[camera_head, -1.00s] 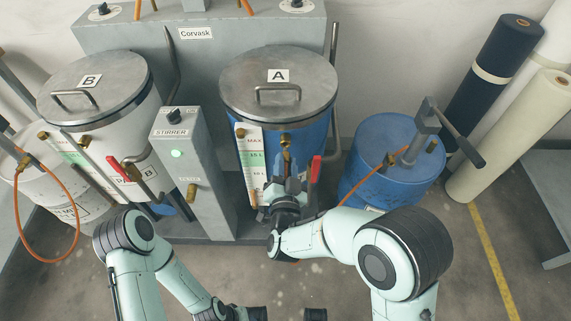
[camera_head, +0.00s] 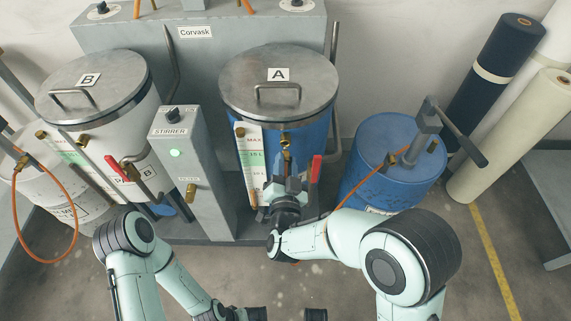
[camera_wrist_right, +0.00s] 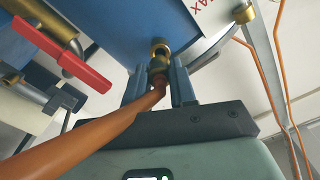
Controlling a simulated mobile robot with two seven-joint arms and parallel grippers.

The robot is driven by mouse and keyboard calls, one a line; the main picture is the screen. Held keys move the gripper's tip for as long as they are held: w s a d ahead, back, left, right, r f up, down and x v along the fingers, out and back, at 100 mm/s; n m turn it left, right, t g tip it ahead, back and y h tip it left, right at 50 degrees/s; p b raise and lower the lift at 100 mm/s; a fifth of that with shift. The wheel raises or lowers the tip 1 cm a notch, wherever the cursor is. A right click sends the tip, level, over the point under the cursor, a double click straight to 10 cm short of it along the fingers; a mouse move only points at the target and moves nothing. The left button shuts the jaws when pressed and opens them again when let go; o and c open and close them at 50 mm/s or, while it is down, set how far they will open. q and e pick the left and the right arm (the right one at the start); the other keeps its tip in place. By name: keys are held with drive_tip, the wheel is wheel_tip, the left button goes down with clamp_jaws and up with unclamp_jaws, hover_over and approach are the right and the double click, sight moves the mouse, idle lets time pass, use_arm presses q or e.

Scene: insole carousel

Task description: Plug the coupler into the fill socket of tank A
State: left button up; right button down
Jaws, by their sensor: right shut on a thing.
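Tank A (camera_head: 253,117) is blue with a grey lid marked A and stands in the middle of the head view. Its brass fill socket (camera_wrist_right: 161,47) shows in the right wrist view on the blue wall, straight ahead of my fingers. My right gripper (camera_head: 286,180) is in front of the tank's lower wall. In the wrist view its fingers (camera_wrist_right: 160,86) are shut on the brass coupler (camera_wrist_right: 158,66), with the orange hose (camera_wrist_right: 105,130) trailing from it. The coupler lines up with the socket and overlaps it in view; I cannot tell whether it is seated.
A red valve lever (camera_head: 316,169) is close right of my right gripper; it also shows in the wrist view (camera_wrist_right: 62,58). The grey stirrer post (camera_head: 188,180) stands left, before tank B (camera_head: 130,135). A blue drum (camera_head: 378,160) with a pump stands right.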

use_arm(q)
drive_tip(key=shift+f+b, duration=0.35)
drive_tip(key=shift+f, duration=0.05)
use_arm(e)
drive_tip(key=shift+w, duration=1.4)
drive_tip(key=c, duration=0.8)
unclamp_jaws()
drive_tip(key=shift+w, duration=0.1)
drive_tip(key=shift+s, duration=0.4)
use_arm(q)
drive_tip(key=shift+w+r, duration=0.15)
drive_tip(key=shift+w, duration=0.4)
use_arm(e)
drive_tip(key=s, duration=1.2)
drive_tip(key=shift+s, duration=0.35)
